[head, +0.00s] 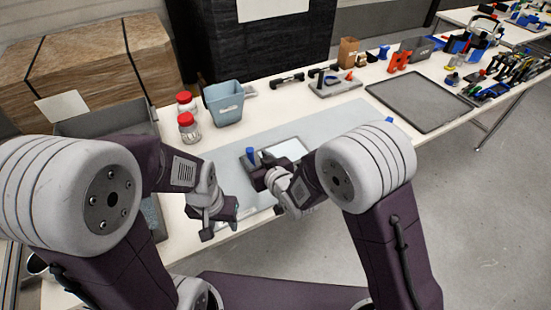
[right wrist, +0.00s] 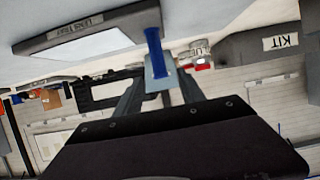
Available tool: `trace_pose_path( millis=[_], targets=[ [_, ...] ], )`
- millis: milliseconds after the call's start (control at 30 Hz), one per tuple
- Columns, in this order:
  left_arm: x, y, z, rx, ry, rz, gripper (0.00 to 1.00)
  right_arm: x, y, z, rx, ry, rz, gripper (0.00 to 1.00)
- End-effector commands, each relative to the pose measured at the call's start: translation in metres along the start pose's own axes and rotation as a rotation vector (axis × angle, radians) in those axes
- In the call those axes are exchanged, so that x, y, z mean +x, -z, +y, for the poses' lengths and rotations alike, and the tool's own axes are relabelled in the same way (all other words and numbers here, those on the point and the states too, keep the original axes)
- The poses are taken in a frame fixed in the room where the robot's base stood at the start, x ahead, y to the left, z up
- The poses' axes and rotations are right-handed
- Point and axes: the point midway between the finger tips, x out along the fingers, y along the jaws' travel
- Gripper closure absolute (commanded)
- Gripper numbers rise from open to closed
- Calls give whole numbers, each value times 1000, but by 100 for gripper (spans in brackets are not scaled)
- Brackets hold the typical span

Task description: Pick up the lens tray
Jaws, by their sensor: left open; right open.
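The lens tray (head: 285,150) is a dark-rimmed tray with a pale inside, lying on the grey mat and partly hidden behind my right arm. A blue upright post (head: 251,153) stands at its left end. In the right wrist view the tray (right wrist: 75,38) appears upside down, with a label on its rim, and the blue post (right wrist: 154,52) shows between the open fingers of my right gripper (right wrist: 158,92). Contact cannot be told. My right gripper (head: 260,172) is beside the post in the head view. My left gripper (head: 222,220) is open and empty near the table's front edge.
A blue-grey bin (head: 225,104) and red-lidded jars (head: 188,128) stand behind left. A grey bin (head: 105,122) is at the left. A dark flat tray (head: 418,102) and several tools lie farther right. The grey mat (head: 225,155) has free room.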

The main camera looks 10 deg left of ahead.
Motion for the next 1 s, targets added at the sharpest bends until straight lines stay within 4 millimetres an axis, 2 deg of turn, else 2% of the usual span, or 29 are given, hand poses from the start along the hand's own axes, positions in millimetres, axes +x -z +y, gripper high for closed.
trace_pose_path(
  millis=[200,467,700,733,800,900,1000],
  targets=[
    [-1,0,0,0,0,0,54,12,1,0,0,-1,0,54],
    [-4,0,0,0,0,0,54,54,1,-3,1,-2,0,54],
    [-3,0,0,0,0,0,54,59,1,-3,0,-1,0,54],
    [-3,0,0,0,0,0,54,59,1,-3,0,-1,0,56],
    [-3,0,0,0,0,0,54,59,1,-3,0,-1,0,76],
    [-3,0,0,0,0,0,54,59,1,-3,0,-1,0,100],
    [-3,0,0,0,0,0,54,58,1,-3,0,-1,0,100]
  ],
)
